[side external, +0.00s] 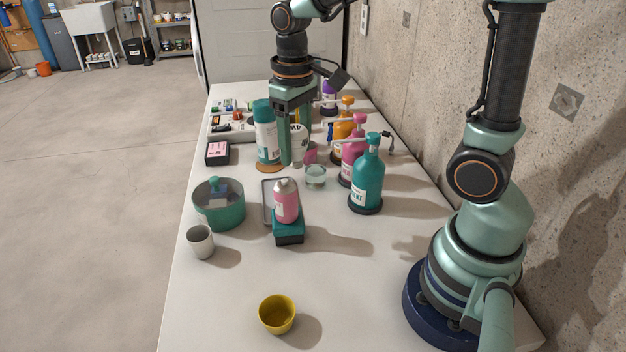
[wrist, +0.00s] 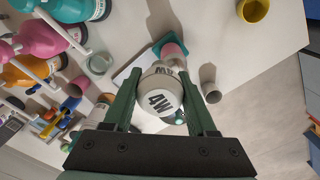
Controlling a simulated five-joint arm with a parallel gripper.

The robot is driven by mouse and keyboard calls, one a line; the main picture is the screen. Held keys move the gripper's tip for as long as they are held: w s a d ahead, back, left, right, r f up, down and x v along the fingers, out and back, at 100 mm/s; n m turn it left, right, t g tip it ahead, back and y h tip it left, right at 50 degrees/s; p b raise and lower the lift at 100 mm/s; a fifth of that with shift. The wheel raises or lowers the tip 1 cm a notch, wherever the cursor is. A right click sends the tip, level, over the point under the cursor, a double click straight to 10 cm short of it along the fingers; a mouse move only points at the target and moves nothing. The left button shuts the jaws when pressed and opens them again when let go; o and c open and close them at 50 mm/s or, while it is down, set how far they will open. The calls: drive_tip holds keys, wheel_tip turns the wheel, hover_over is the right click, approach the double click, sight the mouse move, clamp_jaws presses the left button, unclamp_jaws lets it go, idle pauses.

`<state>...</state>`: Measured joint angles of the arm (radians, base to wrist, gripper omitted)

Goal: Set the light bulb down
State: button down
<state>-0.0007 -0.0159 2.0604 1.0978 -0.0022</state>
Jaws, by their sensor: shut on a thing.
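The light bulb (wrist: 160,97) is white and rounded with dark "4W" lettering. My gripper (wrist: 161,95) is shut on it, one finger on each side, in the wrist view. In the side external view the bulb (side external: 298,142) shows between the fingers of my gripper (side external: 291,150), which point down over the far half of the table. The bulb's lower end points down there. A tall teal-and-white can (side external: 266,135) stands just left of the fingers. I cannot tell whether the bulb touches anything below.
Pump bottles in teal (side external: 366,178), pink (side external: 352,160) and orange (side external: 342,125) line the right. A small glass jar (side external: 316,177), a teal pot (side external: 219,213), a pink bottle (side external: 286,203), a grey cup (side external: 200,242) and a yellow cup (side external: 277,314) stand nearer. The table's front is mostly clear.

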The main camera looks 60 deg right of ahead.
drive_tip(key=shift+s+d+f, duration=0.2)
drive_tip(key=shift+d, duration=0.05)
drive_tip(key=w+d+r+m, duration=0.3)
drive_tip(key=d, duration=0.7)
drive_tip(key=f, duration=1.9)
drive_tip(key=shift+w+d+f, duration=0.1)
drive_tip(key=shift+w+d, duration=0.1)
drive_tip(key=shift+w, duration=0.05)
drive_tip(key=shift+f, duration=0.15)
drive_tip(key=shift+c, duration=1)
unclamp_jaws()
